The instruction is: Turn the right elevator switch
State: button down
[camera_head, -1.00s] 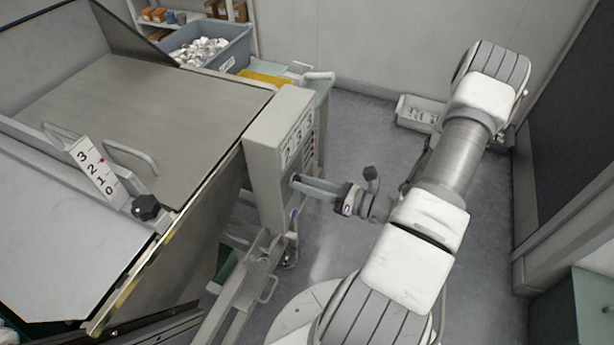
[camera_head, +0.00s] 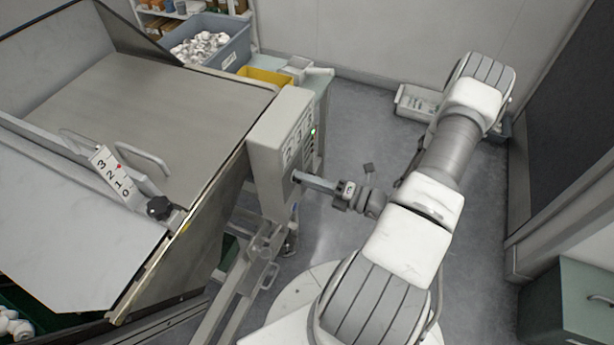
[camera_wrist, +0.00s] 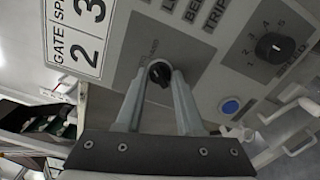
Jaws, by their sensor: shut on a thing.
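The grey control box (camera_head: 277,158) stands at the right end of the big metal hopper. In the wrist view its panel (camera_wrist: 212,75) shows a black switch knob (camera_wrist: 159,74) on a darker grey plate, with small lettering too faint to read fully. My gripper (camera_wrist: 160,80) is shut on this knob, one finger on each side. In the head view my gripper (camera_head: 298,178) reaches the box face from the right; the knob is hidden there. The panel looks tilted in the wrist view. I cannot tell the knob's exact setting.
A numbered black dial (camera_wrist: 275,47) and a blue button (camera_wrist: 230,107) sit right of the switch. A yellow tray (camera_head: 265,77) and blue bin (camera_head: 222,45) stand behind.

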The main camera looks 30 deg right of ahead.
jog(key=shift+m, duration=0.5)
jog(key=c, duration=0.5)
grip_release()
jog(key=v, duration=1.7)
jog(key=shift+s+d, duration=0.15)
jog(key=shift+s, duration=0.05)
